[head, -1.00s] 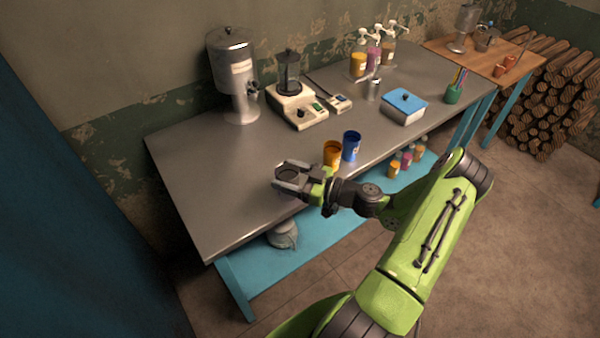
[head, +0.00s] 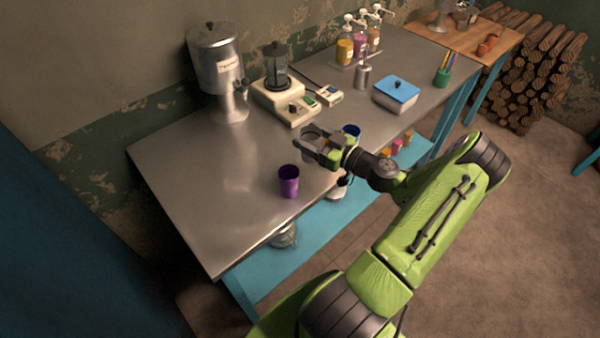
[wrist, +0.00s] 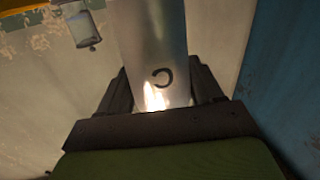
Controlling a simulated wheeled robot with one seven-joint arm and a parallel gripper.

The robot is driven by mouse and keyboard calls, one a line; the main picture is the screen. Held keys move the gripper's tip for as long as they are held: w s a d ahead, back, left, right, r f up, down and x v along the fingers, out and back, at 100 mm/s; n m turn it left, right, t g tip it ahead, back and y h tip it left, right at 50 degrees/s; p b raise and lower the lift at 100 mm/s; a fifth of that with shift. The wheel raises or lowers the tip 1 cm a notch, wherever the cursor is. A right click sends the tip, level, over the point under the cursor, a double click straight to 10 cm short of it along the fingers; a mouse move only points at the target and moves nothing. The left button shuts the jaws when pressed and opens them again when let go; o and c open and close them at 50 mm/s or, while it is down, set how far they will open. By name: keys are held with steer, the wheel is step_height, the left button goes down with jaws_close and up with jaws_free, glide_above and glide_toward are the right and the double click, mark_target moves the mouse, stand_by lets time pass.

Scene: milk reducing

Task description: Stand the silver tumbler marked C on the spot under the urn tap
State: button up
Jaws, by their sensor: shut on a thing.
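The silver tumbler marked C (wrist: 150,50) is between the fingers of my gripper (head: 318,143); the dark letter C faces the wrist camera. In the head view the tumbler (head: 311,131) shows only in part, and my gripper is shut on it over the table, to the right of the urn and nearer the front edge. The silver urn (head: 213,62) stands at the back left of the table. Its tap (head: 243,90) is on its right side. I cannot make out a marked spot under the tap.
A purple tumbler (head: 289,181) stands near the front edge, left of my gripper. A blue tumbler (head: 351,131) is partly hidden behind my gripper. The blender (head: 284,95) stands right of the urn. The table's left part (head: 205,185) is clear.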

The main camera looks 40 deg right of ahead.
steer(key=shift+w+d, duration=0.1)
steer(key=shift+w, duration=0.1)
steer(key=shift+s+d+r, duration=0.1)
steer(key=shift+s, duration=0.25)
steer(key=shift+s+f, duration=0.1)
steer(key=shift+f, duration=0.1)
steer(key=f+b, duration=0.1)
steer(key=f, duration=0.8)
steer(key=shift+w+f, duration=0.15)
steer(key=shift+w, duration=0.05)
steer(key=shift+f, duration=0.15)
steer(key=o, duration=1.2)
steer(key=shift+b, duration=0.3)
steer(key=shift+c, duration=0.2)
steer(key=shift+p, duration=0.3)
